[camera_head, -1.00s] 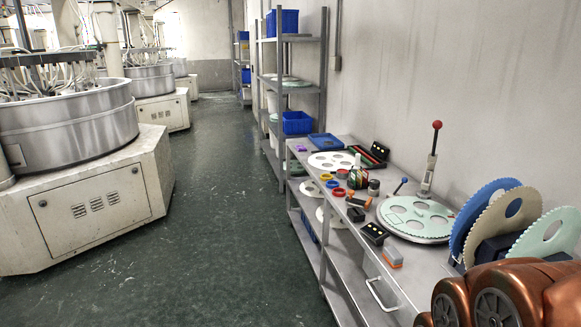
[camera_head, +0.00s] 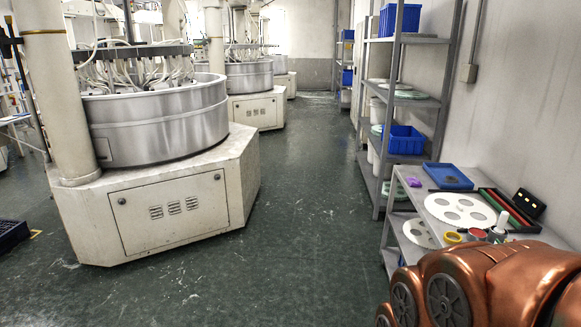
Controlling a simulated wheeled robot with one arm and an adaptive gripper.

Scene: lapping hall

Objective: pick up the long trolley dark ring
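The long trolley (camera_head: 407,205) stands along the right wall, with its far end in view. A yellow ring (camera_head: 453,238) and a red-topped round piece (camera_head: 477,234) lie on it near my copper-coloured arm. A small dark round piece (camera_head: 496,236) shows beside the red one, partly cut off by my arm; I cannot tell whether it is the dark ring. My arm covers the nearer part of the trolley top. My gripper is not in view.
A white holed disc (camera_head: 459,209), blue tray (camera_head: 449,177) and black open case (camera_head: 529,204) are on the trolley. A grey shelf rack (camera_head: 380,120) stands beyond. A large lapping machine (camera_head: 165,205) stands left. The green floor (camera_head: 310,215) between is clear.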

